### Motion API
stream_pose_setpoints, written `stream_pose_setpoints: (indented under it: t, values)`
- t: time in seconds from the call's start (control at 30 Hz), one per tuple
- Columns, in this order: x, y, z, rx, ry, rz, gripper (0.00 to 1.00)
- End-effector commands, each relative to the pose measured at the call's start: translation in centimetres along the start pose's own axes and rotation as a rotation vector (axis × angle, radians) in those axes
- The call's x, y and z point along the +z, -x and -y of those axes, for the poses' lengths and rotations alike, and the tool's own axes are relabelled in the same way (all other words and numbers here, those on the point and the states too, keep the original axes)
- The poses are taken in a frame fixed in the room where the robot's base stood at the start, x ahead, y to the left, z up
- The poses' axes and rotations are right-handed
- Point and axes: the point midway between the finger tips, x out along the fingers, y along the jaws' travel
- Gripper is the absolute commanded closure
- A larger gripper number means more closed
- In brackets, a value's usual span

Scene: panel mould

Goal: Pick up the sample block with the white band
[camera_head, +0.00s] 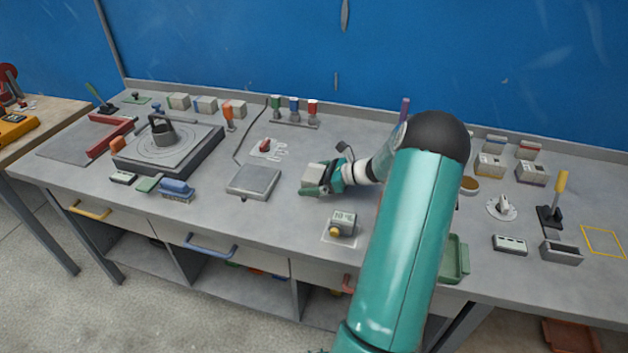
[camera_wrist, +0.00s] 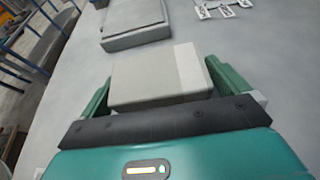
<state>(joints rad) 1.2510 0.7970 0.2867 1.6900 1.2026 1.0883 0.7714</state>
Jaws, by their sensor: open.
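A pale grey-beige block (camera_wrist: 150,78) with a whiter band (camera_wrist: 188,66) near its right end lies between the two green fingers of my gripper (camera_wrist: 160,82) in the wrist view. The fingers stand on either side of it, open; I cannot tell whether either one touches it. In the head view the block (camera_head: 315,172) shows at the end of my gripper (camera_head: 320,186), low over the middle of the bench. The fingers partly hide its sides, and its underside is hidden.
A grey square plate (camera_head: 254,181) lies left of my gripper; it also shows in the wrist view (camera_wrist: 135,22). A small device with a yellow knob (camera_head: 342,224) stands in front. Several banded blocks (camera_head: 205,104) stand at the back left. A green tray (camera_head: 455,260) is partly behind my arm.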

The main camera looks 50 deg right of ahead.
Motion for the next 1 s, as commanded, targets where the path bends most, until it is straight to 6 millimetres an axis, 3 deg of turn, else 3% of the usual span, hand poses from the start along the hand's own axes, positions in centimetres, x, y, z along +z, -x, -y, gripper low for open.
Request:
stream_pose_setpoints:
  t: [0.1, 0.3, 0.37, 0.73, 1.0]
  values:
    - [0.0, 0.1, 0.0, 0.000, 0.000, 0.000, 0.04]
    - [0.0, 0.1, 0.0, 0.000, 0.000, 0.000, 0.43]
    - [0.1, 0.1, 0.0, 0.000, 0.001, 0.001, 0.51]
    - [0.6, 0.3, 0.1, -0.001, 0.002, 0.001, 0.51]
    - [3.8, 1.6, -0.7, 0.000, 0.003, 0.000, 0.51]
